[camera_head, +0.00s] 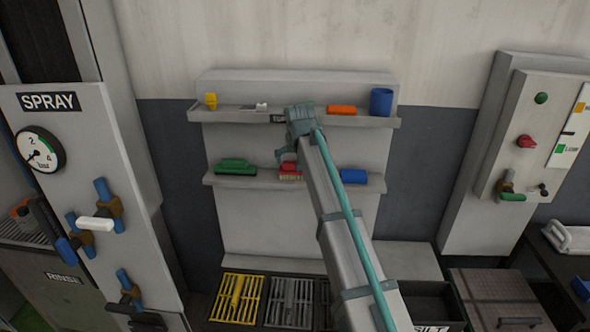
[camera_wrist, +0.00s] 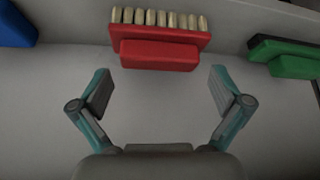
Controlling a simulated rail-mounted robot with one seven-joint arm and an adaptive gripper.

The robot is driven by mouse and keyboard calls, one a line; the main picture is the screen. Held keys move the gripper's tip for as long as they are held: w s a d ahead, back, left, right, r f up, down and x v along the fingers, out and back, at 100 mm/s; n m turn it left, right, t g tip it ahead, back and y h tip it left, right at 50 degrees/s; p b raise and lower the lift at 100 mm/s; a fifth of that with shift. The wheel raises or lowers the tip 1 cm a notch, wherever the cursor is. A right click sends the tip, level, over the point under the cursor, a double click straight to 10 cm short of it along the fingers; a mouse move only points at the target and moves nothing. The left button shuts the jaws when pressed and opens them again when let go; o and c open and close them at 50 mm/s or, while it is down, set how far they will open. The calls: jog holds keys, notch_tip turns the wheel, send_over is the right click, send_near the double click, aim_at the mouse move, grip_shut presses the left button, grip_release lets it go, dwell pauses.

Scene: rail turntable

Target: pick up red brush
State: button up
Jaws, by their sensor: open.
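The red brush (camera_head: 290,170) lies on the lower shelf (camera_head: 325,181) of the wall rack, partly hidden behind my arm's end in the head view. In the wrist view the red brush (camera_wrist: 160,50) shows a red block with a row of pale bristles along its upper edge. My gripper (camera_wrist: 160,88) is open and empty. Its two fingers are apart, with the brush beyond their tips and roughly centred between them. In the head view my gripper (camera_head: 284,157) is in front of the brush and partly hides it.
A green brush (camera_head: 236,166) lies left of the red one; a blue block (camera_head: 353,176) lies to its right. The upper shelf (camera_head: 230,115) holds a yellow item (camera_head: 211,101), an orange block (camera_head: 341,110) and a blue cup (camera_head: 381,102). A spray panel (camera_head: 75,150) stands at left.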

jog(key=shift+x, duration=1.1)
jog(key=shift+s, duration=0.1)
jog(key=c, duration=1)
jog(key=shift+o, duration=0.2)
jog(key=shift+r+b, duration=0.15)
jog(key=shift+b, duration=0.4)
jog(key=s+d+b, duration=0.2)
jog(key=s, duration=0.6)
jog(key=s+d+b, duration=0.1)
jog(key=s+b, duration=0.1)
jog(key=s, duration=0.7)
jog(key=shift+s+d, duration=0.35)
jog(key=shift+r, duration=0.1)
